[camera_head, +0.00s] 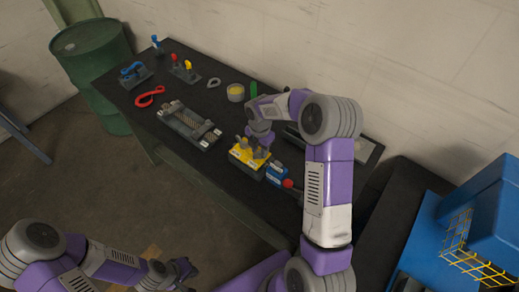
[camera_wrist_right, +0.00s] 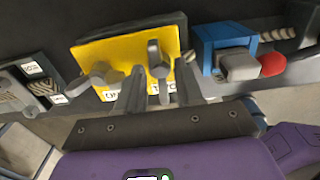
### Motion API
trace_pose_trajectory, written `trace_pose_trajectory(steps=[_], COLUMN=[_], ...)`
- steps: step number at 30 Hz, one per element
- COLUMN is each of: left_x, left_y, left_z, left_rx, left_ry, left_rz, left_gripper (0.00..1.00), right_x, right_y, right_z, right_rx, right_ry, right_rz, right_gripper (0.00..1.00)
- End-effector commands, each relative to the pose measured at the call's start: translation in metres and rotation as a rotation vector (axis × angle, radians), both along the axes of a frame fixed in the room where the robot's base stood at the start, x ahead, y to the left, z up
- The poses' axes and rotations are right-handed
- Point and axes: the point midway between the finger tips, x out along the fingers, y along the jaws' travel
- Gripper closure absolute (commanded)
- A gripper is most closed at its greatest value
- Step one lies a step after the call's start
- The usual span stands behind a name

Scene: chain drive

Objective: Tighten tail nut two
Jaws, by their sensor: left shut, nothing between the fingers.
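A yellow plate (camera_head: 240,158) on a dark block lies at the table's front edge and carries two grey wing nuts. In the right wrist view, one wing nut (camera_wrist_right: 100,76) is on the left of the yellow plate (camera_wrist_right: 120,51), and the other wing nut (camera_wrist_right: 158,60) is to its right. My right gripper (camera_wrist_right: 158,75) is open, with its fingers apart on either side of the right-hand wing nut. Whether they touch it is unclear. In the head view my right arm partly hides the plate. My left gripper (camera_head: 187,270) is shut and empty, low in front of the table.
A blue block with a red knob (camera_head: 288,183) sits close to the right of the plate. A chain unit (camera_head: 190,125) lies to the left. Red pliers (camera_head: 149,97), a tin (camera_head: 236,92) and small tool holders stand farther back. A blue bin (camera_head: 490,220) is at right.

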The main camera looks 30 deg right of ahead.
Motion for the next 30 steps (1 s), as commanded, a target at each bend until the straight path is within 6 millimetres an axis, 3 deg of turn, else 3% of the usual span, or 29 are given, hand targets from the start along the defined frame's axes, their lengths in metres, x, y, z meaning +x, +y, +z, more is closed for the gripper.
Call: trace_pose_trajectory(steps=[10,17,30], left_x=[0.0002,0.0002,0.0001], left_y=[0.0,0.0,0.0], left_z=[0.0,0.0,-0.0027], left_rx=[0.0,0.0,0.0], left_ry=[0.0,0.0,0.0], left_rz=[0.0,0.0,0.0], left_gripper=[1.0,1.0,1.0], right_x=[-0.0001,0.0,0.0002], right_y=[-0.0001,-0.0001,0.0002], right_z=[-0.0046,-0.0044,-0.0045], right_rx=[0.0,0.0,0.0], right_ry=[0.0,-0.001,-0.001], right_rz=[-0.001,-0.001,-0.101], right_gripper=[0.65,1.0,1.0])
